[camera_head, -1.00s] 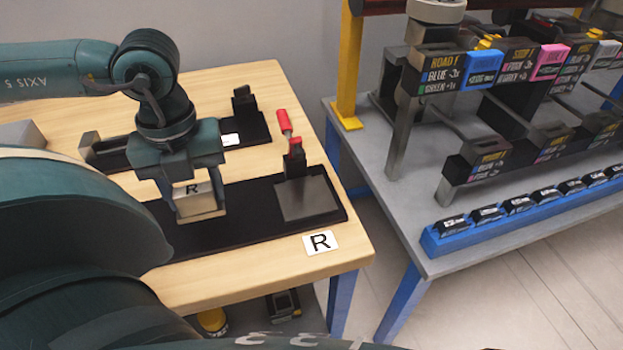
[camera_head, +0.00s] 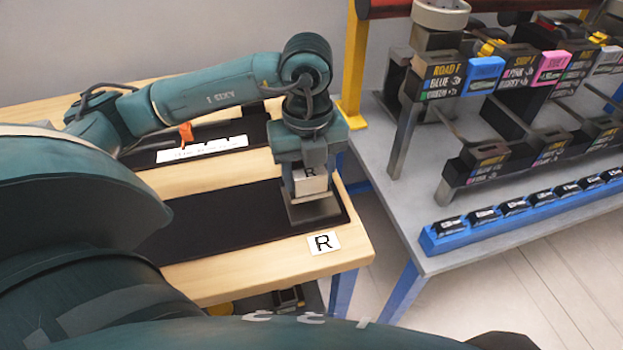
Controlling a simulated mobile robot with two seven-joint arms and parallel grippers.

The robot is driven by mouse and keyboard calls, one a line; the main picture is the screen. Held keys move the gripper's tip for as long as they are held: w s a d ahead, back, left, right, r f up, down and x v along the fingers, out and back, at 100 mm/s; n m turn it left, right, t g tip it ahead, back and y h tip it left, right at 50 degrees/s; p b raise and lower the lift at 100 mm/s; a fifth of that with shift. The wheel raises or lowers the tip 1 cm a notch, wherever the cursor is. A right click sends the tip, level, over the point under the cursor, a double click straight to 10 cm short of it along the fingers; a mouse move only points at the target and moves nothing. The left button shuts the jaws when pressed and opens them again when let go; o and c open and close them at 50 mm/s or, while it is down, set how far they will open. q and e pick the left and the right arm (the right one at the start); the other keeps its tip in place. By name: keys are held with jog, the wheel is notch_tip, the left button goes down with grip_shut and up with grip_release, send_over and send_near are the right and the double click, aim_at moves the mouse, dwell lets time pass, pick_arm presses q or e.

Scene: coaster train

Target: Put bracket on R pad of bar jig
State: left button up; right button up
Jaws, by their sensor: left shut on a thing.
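My left gripper (camera_head: 310,192) is shut on a light block-like bracket (camera_head: 312,182) marked "R". It holds the bracket right over the grey square R pad (camera_head: 322,212) at the right end of the black bar jig (camera_head: 215,228). I cannot tell whether the bracket touches the pad. The gripper and wrist hide the clamp behind the pad and part of the pad itself. A white "R" label (camera_head: 324,243) lies on the wooden table in front of the pad. My right gripper is not in view.
A second black jig with a white label strip (camera_head: 202,149) and an orange handle (camera_head: 186,133) lies behind on the wooden table (camera_head: 300,268). To the right, a grey table (camera_head: 395,205) carries a rack of labelled bins and a blue tray (camera_head: 520,216) with several black items.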

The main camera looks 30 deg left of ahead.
aim_at(311, 186)
pick_arm(q)
jog(key=shift+w+d, duration=0.2)
jog(key=shift+w, duration=0.05)
jog(key=shift+f, duration=1.75)
jog(key=o, duration=1.9)
jog(key=shift+r, duration=0.1)
notch_tip(311, 186, up, 12)
jog(key=shift+f, duration=0.1)
jog(key=shift+s, duration=0.1)
